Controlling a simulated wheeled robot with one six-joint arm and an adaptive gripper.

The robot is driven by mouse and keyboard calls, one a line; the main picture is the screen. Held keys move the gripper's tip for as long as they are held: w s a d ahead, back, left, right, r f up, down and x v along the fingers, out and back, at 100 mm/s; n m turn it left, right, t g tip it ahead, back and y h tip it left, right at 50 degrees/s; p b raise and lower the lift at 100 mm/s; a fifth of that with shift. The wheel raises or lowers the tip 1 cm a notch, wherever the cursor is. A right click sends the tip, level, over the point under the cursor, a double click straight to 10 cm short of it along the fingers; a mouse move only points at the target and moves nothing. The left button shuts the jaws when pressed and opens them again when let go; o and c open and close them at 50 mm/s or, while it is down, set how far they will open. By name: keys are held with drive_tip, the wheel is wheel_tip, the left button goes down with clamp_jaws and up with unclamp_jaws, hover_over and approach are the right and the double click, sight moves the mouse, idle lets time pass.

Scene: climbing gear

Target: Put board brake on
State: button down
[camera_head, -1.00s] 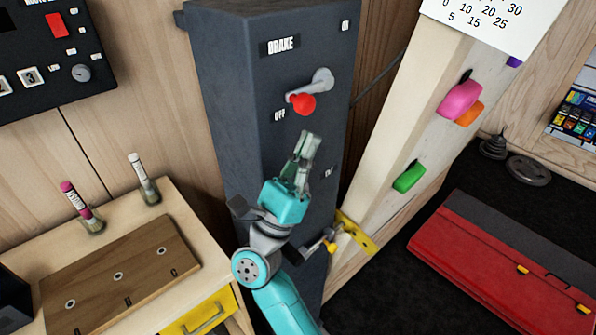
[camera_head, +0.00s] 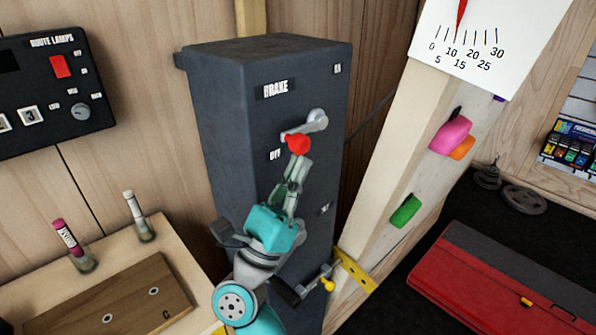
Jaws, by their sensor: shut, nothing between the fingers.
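The brake (camera_head: 275,89) is a dark grey upright box with a "BRAKE" label. On its front is a grey lever (camera_head: 309,124) with a red knob (camera_head: 298,145) at its lower left end, beside the "OFF" label (camera_head: 275,155). An "ON" label (camera_head: 338,69) sits at the upper right, and another small label, too blurred to read, lies lower right. My gripper (camera_head: 301,161) is shut and empty, its fingertips just below the red knob. The tips overlap the knob's lower edge in the picture; I cannot tell whether they touch it.
A small wooden table (camera_head: 115,260) with two marker pens stands at the left. The lamp panel (camera_head: 50,95) hangs on the left wall. A slanted climbing board (camera_head: 425,150) with coloured holds and a yellow bracket (camera_head: 354,268) stand at the right, near a red case (camera_head: 500,285).

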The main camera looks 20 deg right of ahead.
sight(296, 147)
drive_tip(key=shift+r+g, duration=0.15)
drive_tip(key=shift+g, duration=0.15)
drive_tip(key=r+y, duration=0.1)
drive_tip(key=r+g+y, duration=0.1)
drive_tip(key=r+m+g+y, duration=0.1)
drive_tip(key=shift+s+a+r+y, duration=0.2)
drive_tip(key=shift+a+r+y, duration=0.1)
drive_tip(key=shift+a+r, duration=0.1)
drive_tip(key=r+y, duration=0.1)
drive_tip(key=r+g+y, duration=0.2)
drive_tip(key=r+y, duration=0.1)
drive_tip(key=shift+w+d+m, duration=0.15)
drive_tip(key=shift+d+m, duration=0.15)
drive_tip(key=shift+d, duration=0.05)
drive_tip(key=shift+w+d+r, duration=0.2)
drive_tip(key=shift+d+r, duration=0.4)
drive_tip(key=shift+r, duration=0.25)
drive_tip(key=shift+w+d+r+g+y, duration=0.1)
drive_tip(key=shift+d+r+g+y, duration=0.3)
drive_tip(key=shift+r+y, duration=0.35)
drive_tip(key=shift+w+d+r, duration=0.3)
drive_tip(key=shift+d+r, duration=0.2)
drive_tip(key=shift+d, duration=0.3)
drive_tip(key=shift+w+d+r, duration=0.25)
drive_tip(key=shift+d+r, duration=0.2)
drive_tip(key=shift+d, duration=0.3)
